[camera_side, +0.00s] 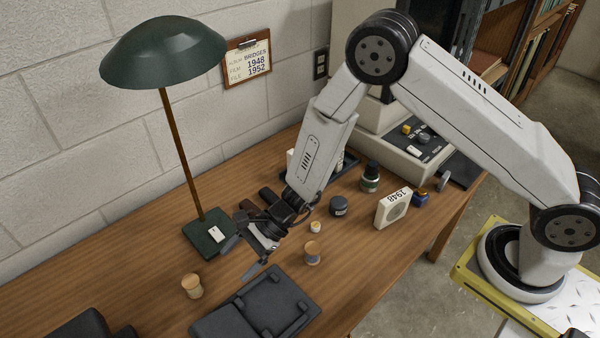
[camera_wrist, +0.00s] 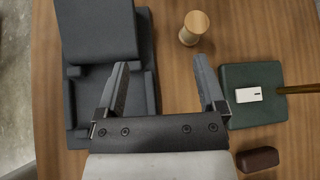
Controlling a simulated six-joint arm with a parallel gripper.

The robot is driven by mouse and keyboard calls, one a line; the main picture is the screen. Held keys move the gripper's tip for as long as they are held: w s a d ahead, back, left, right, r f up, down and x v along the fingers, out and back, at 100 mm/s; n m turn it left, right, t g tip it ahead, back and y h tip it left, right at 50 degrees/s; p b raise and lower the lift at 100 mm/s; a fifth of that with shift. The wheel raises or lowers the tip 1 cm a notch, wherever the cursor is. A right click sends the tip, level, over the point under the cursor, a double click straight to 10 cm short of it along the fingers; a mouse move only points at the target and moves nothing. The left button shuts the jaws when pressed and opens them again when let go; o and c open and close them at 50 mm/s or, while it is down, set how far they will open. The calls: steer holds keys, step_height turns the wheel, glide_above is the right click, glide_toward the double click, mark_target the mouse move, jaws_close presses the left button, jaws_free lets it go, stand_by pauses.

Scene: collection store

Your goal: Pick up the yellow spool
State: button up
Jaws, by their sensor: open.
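A small spool with wooden ends and a pale yellowish middle (camera_side: 192,287) stands upright on the table, left of the dark tray in the side view. It also shows in the wrist view (camera_wrist: 189,34), ahead of the fingertips and near the right finger. I take it to be the yellow spool. My gripper (camera_side: 243,257) is open and empty above the table, up and right of the spool in the side view. A second spool with a bluish-grey middle (camera_side: 312,254) stands right of the gripper.
A dark grey open case (camera_side: 232,322) lies close to the spool. The green lamp's base (camera_side: 208,234) stands behind it, with its pole rising. A brown block (camera_wrist: 258,159) is beside the base. Jars (camera_side: 338,206) and a white 1948 box (camera_side: 392,208) stand at right.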

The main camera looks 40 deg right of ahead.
mark_target(193, 286)
steer(key=w+a+f+m+t, duration=0.1)
steer(key=f, duration=0.1)
steer(key=w+a+f+m+t, duration=0.1)
steer(key=f+m, duration=0.1)
steer(key=w+a+f+m+t, duration=0.1)
steer(key=m, duration=0.1)
steer(key=shift+w+a+f+t+y, duration=0.1)
steer(key=shift+w+f+t+y, duration=0.05)
steer(key=shift+f+t+y, duration=0.25)
steer(key=shift+w+a+f+m+t, duration=0.1)
steer(key=shift+w+f+m+t, duration=0.25)
steer(key=shift+f+m+t, duration=0.25)
steer(key=shift+a, duration=0.1)
steer(key=shift+x, duration=1.25)
steer(key=shift+f+x, duration=0.2)
steer(key=shift+x, duration=2.35)
